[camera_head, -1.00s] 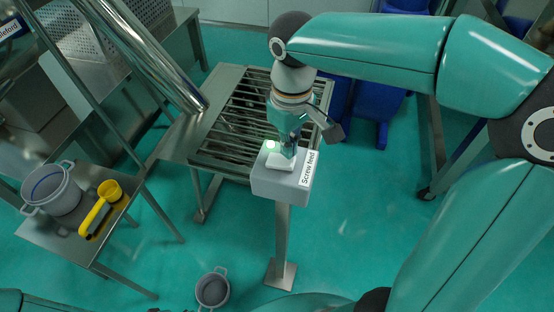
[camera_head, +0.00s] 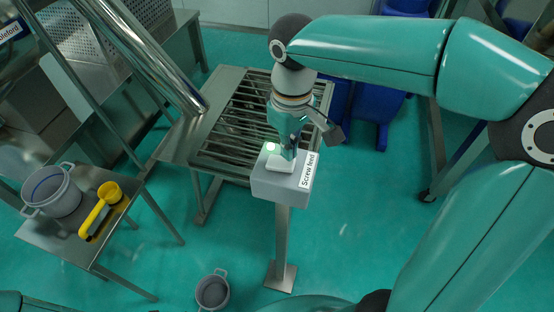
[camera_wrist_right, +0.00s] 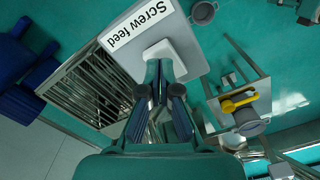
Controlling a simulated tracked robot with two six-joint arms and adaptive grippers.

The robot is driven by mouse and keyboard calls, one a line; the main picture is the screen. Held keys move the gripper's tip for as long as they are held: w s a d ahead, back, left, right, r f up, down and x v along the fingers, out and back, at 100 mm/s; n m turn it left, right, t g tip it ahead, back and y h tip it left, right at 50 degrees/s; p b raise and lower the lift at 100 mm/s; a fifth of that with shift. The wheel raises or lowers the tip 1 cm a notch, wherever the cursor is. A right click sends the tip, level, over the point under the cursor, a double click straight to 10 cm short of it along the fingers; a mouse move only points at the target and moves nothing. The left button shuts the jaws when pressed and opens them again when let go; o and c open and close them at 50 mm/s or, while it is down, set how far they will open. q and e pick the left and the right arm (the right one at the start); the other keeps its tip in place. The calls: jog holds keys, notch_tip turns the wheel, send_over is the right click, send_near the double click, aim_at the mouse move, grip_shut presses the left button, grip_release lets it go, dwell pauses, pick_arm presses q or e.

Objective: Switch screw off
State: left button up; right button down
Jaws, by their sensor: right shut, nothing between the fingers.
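The grey screw feed box (camera_head: 262,186) stands on a metal post and carries a "Screw feed" label (camera_head: 308,170). My left gripper is not in view.
A slatted metal table (camera_head: 230,120) stands behind the box. A shiny tube (camera_head: 150,55) slopes down at the left. A side table at the left holds a pot (camera_head: 62,200) and a yellow scoop (camera_head: 100,208). Another pot (camera_head: 212,291) is on the floor.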

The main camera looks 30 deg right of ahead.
aim_at(288, 162)
jog(key=shift+f+b, duration=1)
jog(key=shift+f, duration=0.25)
dwell(0.8)
jog(key=shift+r+p, duration=0.8)
notch_tip(288, 162, up, 6)
jog(key=p, duration=0.5)
jog(key=shift+f, duration=0.25)
jog(key=shift+f, duration=0.1)
